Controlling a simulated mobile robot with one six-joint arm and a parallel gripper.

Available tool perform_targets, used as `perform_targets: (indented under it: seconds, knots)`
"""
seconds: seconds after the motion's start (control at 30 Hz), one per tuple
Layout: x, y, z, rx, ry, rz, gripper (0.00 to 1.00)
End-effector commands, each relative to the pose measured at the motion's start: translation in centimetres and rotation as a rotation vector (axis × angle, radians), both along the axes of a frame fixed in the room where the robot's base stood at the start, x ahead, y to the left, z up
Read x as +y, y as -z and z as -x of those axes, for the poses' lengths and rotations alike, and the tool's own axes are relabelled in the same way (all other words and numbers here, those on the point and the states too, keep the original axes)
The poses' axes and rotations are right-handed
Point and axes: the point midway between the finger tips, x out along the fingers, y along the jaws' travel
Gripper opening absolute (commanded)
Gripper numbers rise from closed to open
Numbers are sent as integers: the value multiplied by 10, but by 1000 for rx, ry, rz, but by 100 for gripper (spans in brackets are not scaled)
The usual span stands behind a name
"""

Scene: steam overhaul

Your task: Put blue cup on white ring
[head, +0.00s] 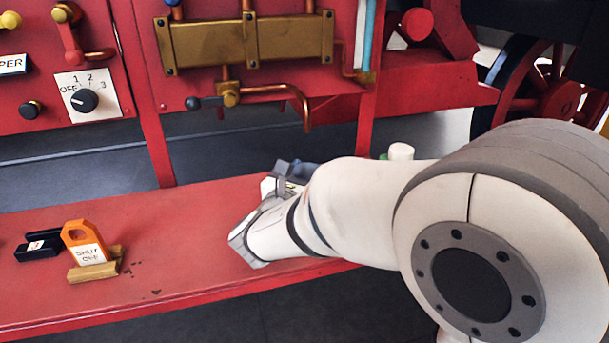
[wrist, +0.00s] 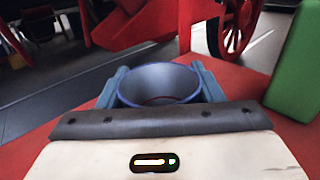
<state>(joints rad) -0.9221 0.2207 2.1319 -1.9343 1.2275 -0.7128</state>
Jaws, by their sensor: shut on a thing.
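The blue cup (wrist: 160,82) is upright between the two blue-grey fingers of my gripper (wrist: 162,88) in the wrist view. My gripper is shut on it, with a finger at each side. Its open mouth shows and looks empty; its lower part is hidden behind the gripper body. In the head view my gripper (head: 292,168) is over the back part of the red bench, mostly hidden by my own wrist. I cannot make out the cup clearly there. I see no white ring in either view.
The red bench (head: 180,235) carries an orange tag (head: 83,238), a brass block (head: 95,266) and a black object (head: 38,246) at left. A green object (wrist: 297,75) stands right of the cup. A white-topped object (head: 401,151) is behind my arm. The bench middle is clear.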

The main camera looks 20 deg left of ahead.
Motion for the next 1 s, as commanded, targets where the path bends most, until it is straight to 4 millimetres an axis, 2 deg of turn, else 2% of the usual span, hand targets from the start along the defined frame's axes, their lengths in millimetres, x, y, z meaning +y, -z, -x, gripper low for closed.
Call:
perform_targets:
  seconds: [0.23,0.27,0.5,0.8,1.0]
  knots:
    - [0,1,0,0,0,0,32]
    - [0,1,0,0,1,0,62]
    - [-1,0,0,0,1,0,81]
    - [-1,-3,0,0,1,0,82]
    - [4,-4,29,0,-2,0,82]
